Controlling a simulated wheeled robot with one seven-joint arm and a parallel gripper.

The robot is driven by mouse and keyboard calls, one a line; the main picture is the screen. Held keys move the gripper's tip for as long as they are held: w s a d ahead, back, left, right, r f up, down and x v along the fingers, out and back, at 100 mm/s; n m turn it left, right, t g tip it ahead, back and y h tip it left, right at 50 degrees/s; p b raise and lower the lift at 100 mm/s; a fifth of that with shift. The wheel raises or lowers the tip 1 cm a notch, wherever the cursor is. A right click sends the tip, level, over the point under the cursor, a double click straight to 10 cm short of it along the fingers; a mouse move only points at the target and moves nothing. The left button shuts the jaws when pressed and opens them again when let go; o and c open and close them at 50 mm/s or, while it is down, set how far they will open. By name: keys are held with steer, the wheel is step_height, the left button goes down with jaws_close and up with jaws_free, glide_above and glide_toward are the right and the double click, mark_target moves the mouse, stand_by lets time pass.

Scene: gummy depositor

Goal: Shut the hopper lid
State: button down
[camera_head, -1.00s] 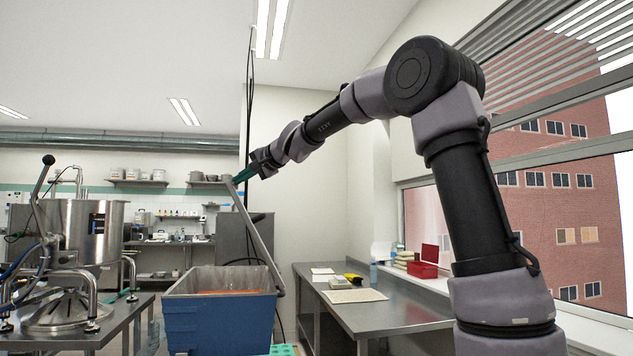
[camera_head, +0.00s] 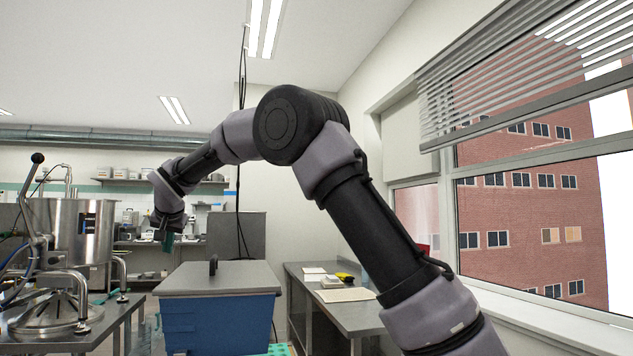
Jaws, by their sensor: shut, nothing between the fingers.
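The hopper is a blue bin (camera_head: 218,322) in the lower middle of the head view. Its grey lid (camera_head: 222,278) lies flat across the bin's top, with a dark upright handle (camera_head: 213,265) on it. No gap between lid and rim is visible from here. My gripper (camera_head: 168,243), with green fingers, is shut and empty. It points down, to the left of the handle and above the lid in the picture, apart from the handle. The inside of the bin is hidden by the lid.
A steel kettle machine (camera_head: 80,235) with a lever stands on a metal table at left. A steel bench (camera_head: 370,316) with papers and a yellow item runs along the window at right. Dark cables (camera_head: 239,150) hang behind the bin.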

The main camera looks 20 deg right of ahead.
mark_target(162, 282)
steer(key=f, duration=0.2)
steer(key=a+f+h, duration=0.1)
steer(key=f, duration=0.1)
steer(key=f+n+h, duration=0.1)
steer(key=f, duration=0.2)
steer(key=shift+a+f, duration=0.1)
steer(key=shift+a, duration=0.3)
steer(key=shift+f+h, duration=0.3)
steer(key=shift+f, duration=0.35)
